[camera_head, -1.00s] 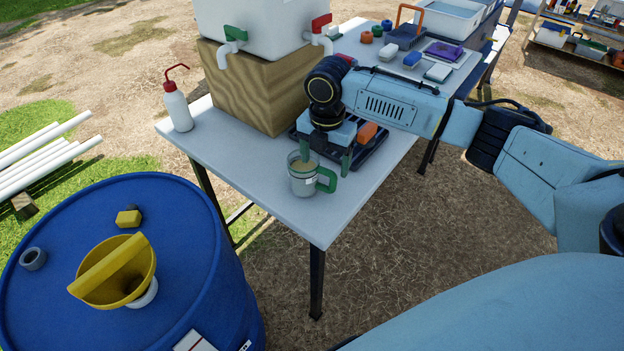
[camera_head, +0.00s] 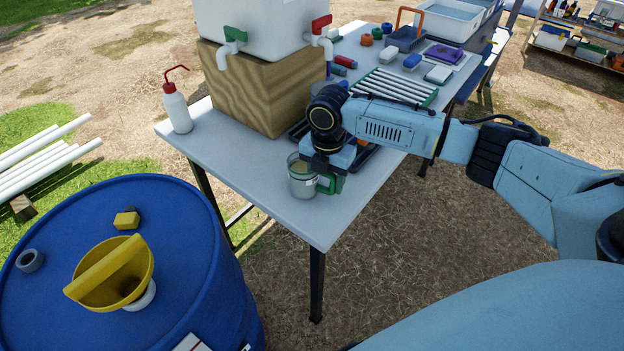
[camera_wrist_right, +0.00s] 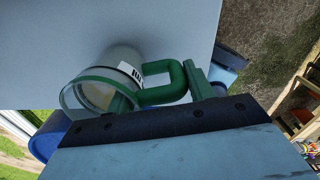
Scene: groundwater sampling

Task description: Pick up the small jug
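The small jug (camera_head: 302,182) is a clear beaker-like cup with a white label and a green handle. It stands upright near the front corner of the grey table (camera_head: 330,222). My right gripper (camera_head: 326,177) is lowered over its handle side. My left gripper is out of view.
A wooden block (camera_head: 256,88) under a white tank with taps (camera_head: 270,28) stands behind the jug. A red-capped wash bottle (camera_head: 177,108) is at the table's left. A blue barrel (camera_head: 190,260) with a yellow funnel (camera_head: 115,275) stands front left.

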